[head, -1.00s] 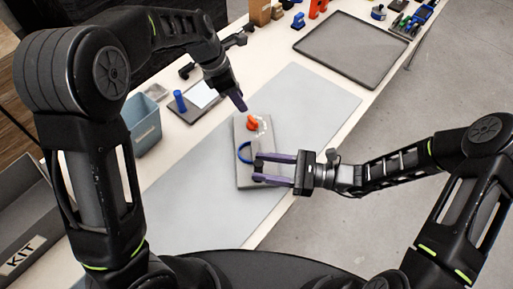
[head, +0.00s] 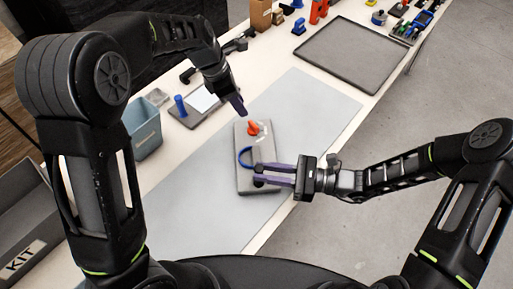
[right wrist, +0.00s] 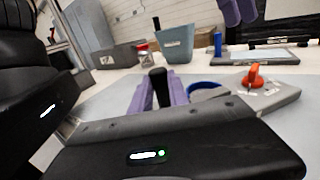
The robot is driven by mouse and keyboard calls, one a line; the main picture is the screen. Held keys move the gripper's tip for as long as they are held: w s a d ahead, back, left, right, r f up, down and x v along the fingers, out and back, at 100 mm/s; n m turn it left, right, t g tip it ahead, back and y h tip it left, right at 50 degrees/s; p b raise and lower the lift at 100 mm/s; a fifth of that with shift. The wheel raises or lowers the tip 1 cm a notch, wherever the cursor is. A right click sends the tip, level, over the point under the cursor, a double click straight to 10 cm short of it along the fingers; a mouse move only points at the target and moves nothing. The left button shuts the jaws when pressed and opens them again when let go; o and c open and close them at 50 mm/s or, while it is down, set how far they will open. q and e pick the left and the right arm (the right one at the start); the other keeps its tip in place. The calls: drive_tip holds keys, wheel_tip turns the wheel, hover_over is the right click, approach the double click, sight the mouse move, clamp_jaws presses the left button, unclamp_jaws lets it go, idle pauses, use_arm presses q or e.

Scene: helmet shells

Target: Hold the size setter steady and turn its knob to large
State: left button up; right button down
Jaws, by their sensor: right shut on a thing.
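The size setter (head: 261,152) is a grey board lying on the grey mat, with an orange knob (head: 253,128) near its far end and a blue ring (head: 244,157) on its left side. The knob also shows in the right wrist view (right wrist: 253,77), standing above the board. My right gripper (head: 257,174) is at the setter's near end, its purple fingers shut on a black post (right wrist: 158,88) there. My left gripper (head: 239,105) hangs just beyond the knob, apart from it. Its fingers overlap, so their gap is unclear. The knob's setting is too small to read.
A blue-grey bin (head: 143,127) and a dark board with a blue post (head: 180,105) stand at the left. An empty dark tray (head: 353,87) lies at the back right, with small parts beyond it. A grey KIT box (head: 28,215) is at the lower left. The mat (head: 300,105) around the setter is mostly bare.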

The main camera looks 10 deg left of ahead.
use_arm(q)
drive_tip(key=d+m, duration=0.1)
drive_tip(key=m, duration=0.2)
drive_tip(key=d+m, duration=0.1)
drive_tip(key=m, duration=0.2)
drive_tip(key=d+f+m+g, duration=0.1)
drive_tip(key=d+m, duration=0.1)
drive_tip(key=m, duration=0.1)
drive_tip(key=shift+w, duration=0.2)
drive_tip(key=m, duration=0.6)
drive_tip(key=shift+d+r+y, duration=0.25)
drive_tip(key=shift+d+y, duration=0.1)
drive_tip(key=shift+y, duration=0.05)
drive_tip(key=m, duration=0.3)
drive_tip(key=shift+w+d+r+m, duration=0.1)
drive_tip(key=shift+d+m, duration=0.1)
drive_tip(key=shift+m, duration=0.1)
drive_tip(key=r+m+y, duration=0.1)
drive_tip(key=m, duration=0.9)
drive_tip(key=a+r+m+y, duration=0.1)
drive_tip(key=m, duration=1)
drive_tip(key=r+m+y, duration=0.1)
drive_tip(key=m, duration=0.9)
drive_tip(key=shift+w+a+r, duration=0.2)
drive_tip(key=shift+w+a, duration=0.05)
drive_tip(key=shift+w, duration=0.1)
